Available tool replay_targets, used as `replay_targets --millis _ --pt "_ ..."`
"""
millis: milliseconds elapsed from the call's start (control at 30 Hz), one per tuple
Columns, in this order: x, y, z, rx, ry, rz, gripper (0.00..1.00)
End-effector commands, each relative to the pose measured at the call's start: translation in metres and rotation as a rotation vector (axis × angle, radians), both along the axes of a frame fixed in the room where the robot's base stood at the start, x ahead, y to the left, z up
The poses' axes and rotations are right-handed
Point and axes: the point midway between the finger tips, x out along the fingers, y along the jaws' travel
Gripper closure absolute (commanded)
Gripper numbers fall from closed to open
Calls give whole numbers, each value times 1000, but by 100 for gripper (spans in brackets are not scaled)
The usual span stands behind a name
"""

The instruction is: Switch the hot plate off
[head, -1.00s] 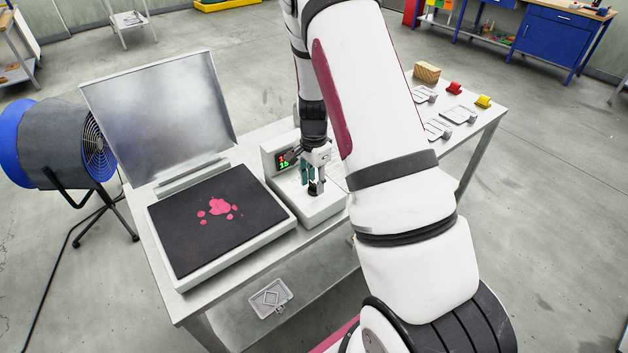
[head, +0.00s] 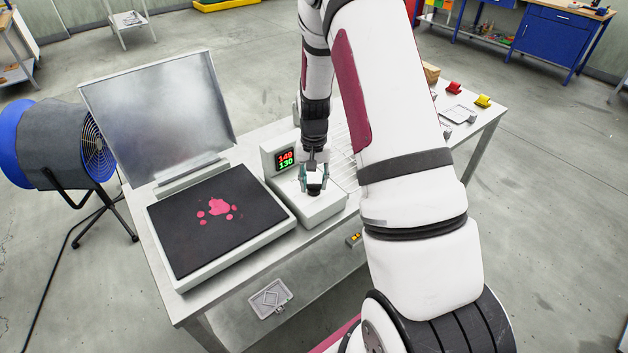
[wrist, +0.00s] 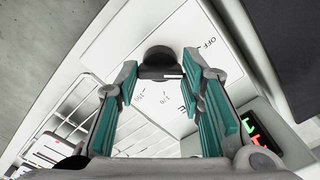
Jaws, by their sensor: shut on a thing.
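The controller box (head: 310,212) is white, with a red and green display (head: 286,159) reading 149 over 130. It stands beside the black hot plate (head: 180,245), which carries pink blotches. In the wrist view, a dark round knob (wrist: 160,58) with a white mark on its near side sits on the box's white face. OFF is printed to its right, with scale numbers below it. My gripper (head: 314,190) is over the box. In the wrist view, its teal fingers (wrist: 162,72) are shut on the knob, one on each side.
A raised metal lid (head: 160,105) stands behind the plate. A blue fan (head: 60,145) is left of the table. A wire rack (wrist: 75,115) lies beside the controller box. Red (head: 453,88) and yellow (head: 483,101) pieces lie at the table's far right.

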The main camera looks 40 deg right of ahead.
Motion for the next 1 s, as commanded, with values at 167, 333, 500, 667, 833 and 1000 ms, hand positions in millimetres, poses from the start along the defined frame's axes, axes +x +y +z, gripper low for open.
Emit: replay_targets --millis 167,333,500,667,833,1000 --pt "0 0 0 1 0 148 93" --pt "0 0 0 1 0 261 93" --pt "0 0 0 1 1 341 93" --pt "0 0 0 1 0 385 93" --pt "0 0 0 1 1 405 92" --pt "0 0 0 1 1 408 93"
